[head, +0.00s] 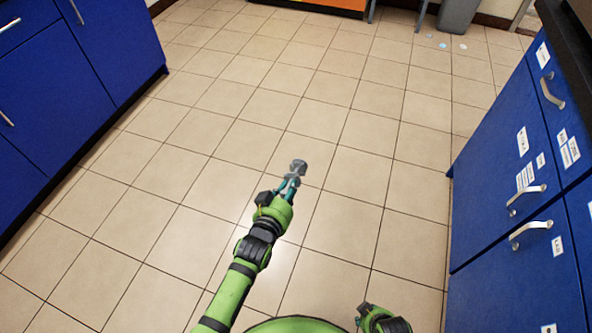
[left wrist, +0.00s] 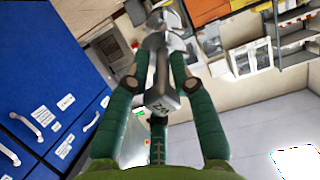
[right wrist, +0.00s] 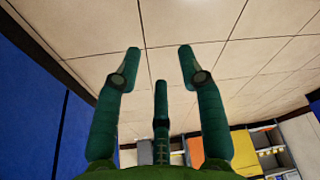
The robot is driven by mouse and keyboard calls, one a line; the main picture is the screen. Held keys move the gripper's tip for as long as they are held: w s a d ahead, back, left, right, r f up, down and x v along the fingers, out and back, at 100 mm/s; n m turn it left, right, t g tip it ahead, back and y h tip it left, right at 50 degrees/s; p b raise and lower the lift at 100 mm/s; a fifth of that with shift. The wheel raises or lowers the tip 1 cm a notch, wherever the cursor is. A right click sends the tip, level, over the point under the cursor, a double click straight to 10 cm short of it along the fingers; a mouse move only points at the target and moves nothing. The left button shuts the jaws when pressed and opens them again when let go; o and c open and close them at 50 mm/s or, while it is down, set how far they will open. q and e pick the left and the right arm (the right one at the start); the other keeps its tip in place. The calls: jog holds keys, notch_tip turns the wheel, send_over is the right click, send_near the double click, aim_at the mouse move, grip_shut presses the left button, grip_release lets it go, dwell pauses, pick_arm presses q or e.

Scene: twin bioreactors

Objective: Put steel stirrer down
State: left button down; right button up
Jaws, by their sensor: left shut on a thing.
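The steel stirrer (left wrist: 161,85) is a grey metal piece with a small dark marking on its near end. It is held between the fingers of my left gripper (left wrist: 156,84) in the left wrist view. In the head view the stirrer (head: 298,167) shows at the tip of my left gripper (head: 289,186), above the tiled floor. My left gripper is shut on it. My right gripper (right wrist: 160,65) is open and empty in the right wrist view, with its fingers spread apart. In the head view only part of my right arm shows at the bottom edge.
Blue cabinets (head: 500,190) with labelled drawers and handles stand at the right. More blue cabinets (head: 70,70) stand at the left. The tiled floor (head: 350,130) between them is clear. A grey bin (head: 458,16) stands at the far end, with several small spots on the floor near it.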

pick_arm(q)
jog(key=shift+s+a+f+t+b, duration=0.2)
jog(key=shift+s+t+b, duration=0.1)
jog(key=shift+t+b, duration=0.25)
jog(key=b, duration=0.1)
jog(key=s+t+b, duration=0.1)
jog(key=b, duration=0.1)
jog(key=s+t+h+b, duration=0.1)
jog(key=shift+s+a+f+t, duration=0.2)
jog(key=shift+a+f+t, duration=0.1)
jog(key=shift+f, duration=0.1)
pick_arm(e)
notch_tip(320, 180, up, 10)
jog(key=w, duration=0.1)
jog(key=shift+w+a+f, duration=0.15)
jog(key=shift+w+a, duration=0.15)
